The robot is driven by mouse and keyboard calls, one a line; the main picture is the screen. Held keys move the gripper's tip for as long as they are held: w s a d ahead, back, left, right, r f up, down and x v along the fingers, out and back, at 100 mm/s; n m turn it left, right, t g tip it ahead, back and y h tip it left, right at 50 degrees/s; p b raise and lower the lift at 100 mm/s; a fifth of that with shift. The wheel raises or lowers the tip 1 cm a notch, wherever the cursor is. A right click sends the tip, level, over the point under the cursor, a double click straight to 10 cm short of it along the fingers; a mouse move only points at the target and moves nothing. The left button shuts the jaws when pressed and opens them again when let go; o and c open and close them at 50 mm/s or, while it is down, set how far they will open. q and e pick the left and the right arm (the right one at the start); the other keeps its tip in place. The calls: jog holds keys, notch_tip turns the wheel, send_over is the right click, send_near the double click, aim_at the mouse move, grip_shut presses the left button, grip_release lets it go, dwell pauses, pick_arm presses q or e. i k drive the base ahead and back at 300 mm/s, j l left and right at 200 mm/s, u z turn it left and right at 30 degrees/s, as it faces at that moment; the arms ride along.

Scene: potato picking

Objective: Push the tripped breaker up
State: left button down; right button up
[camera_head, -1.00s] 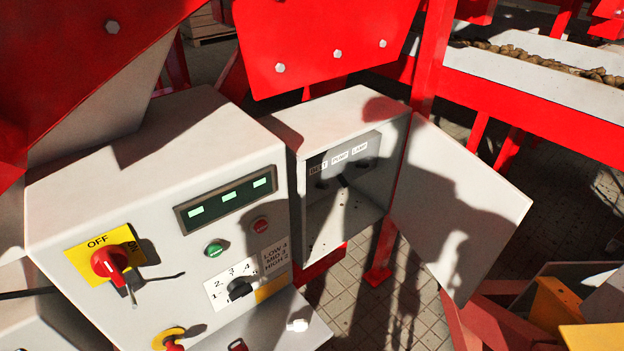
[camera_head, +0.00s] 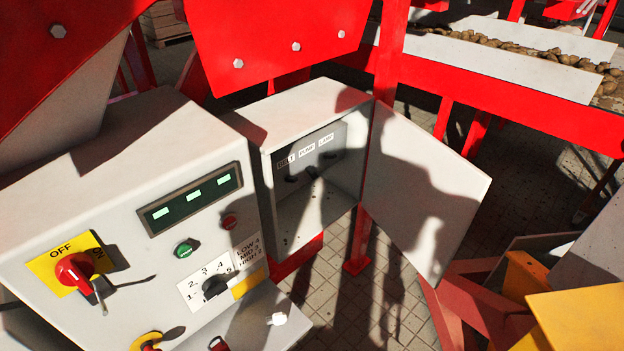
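The open breaker box (camera_head: 324,95) is a grey cabinet right of the control panel. Inside it a dark plate (camera_head: 332,139) carries three labels, which seem to read BELT, PUMP and LAMP. A small dark breaker lever (camera_head: 312,172) sticks out under the middle label. Dark switches also show under the left label (camera_head: 291,179) and the right label (camera_head: 329,155). Shadow covers them, and I cannot tell which are up or down. Neither of my grippers is in view.
The box door (camera_head: 420,185) hangs open to the right. The control panel (camera_head: 105,180) with a red rotary switch (camera_head: 75,270), green button (camera_head: 185,248) and black selector (camera_head: 214,287) stands left. Red frame parts and a potato conveyor (camera_head: 510,65) lie behind; yellow parts (camera_head: 580,315) at lower right.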

aim_at(311, 173)
jog(key=l+z, duration=0.75)
jog(key=j, duration=0.1)
